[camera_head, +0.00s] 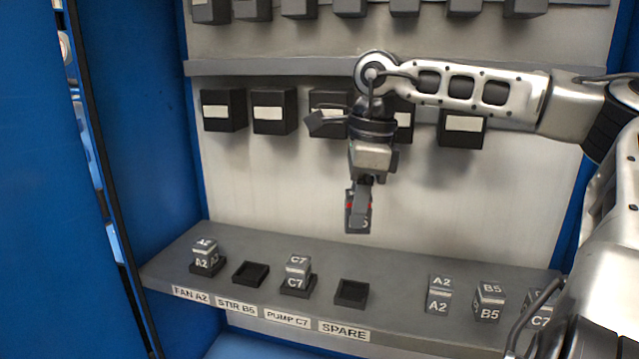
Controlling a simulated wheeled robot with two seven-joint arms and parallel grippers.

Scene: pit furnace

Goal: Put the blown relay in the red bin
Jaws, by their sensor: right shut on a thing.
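My right gripper (361,195) hangs down from the arm that comes in from the right. It is shut on a dark grey relay (357,222) with red marks, held in the air above the shelf, clear of the back panel's lower row. The relay's label is partly hidden by the fingers; a character like "5" shows. The STIR B5 socket (251,273) and the SPARE socket (351,293) are empty. Relay A2 (204,257) sits in the FAN A2 socket and relay C7 (296,275) in the PUMP C7 socket. No red bin is in view. My left gripper is not in view.
Loose relays A2 (438,295), B5 (489,301) and C7 (538,310) stand on the right of the grey shelf (396,272). Dark labelled blocks (273,111) line the back panel behind my arm. A blue cabinet wall (140,150) bounds the left.

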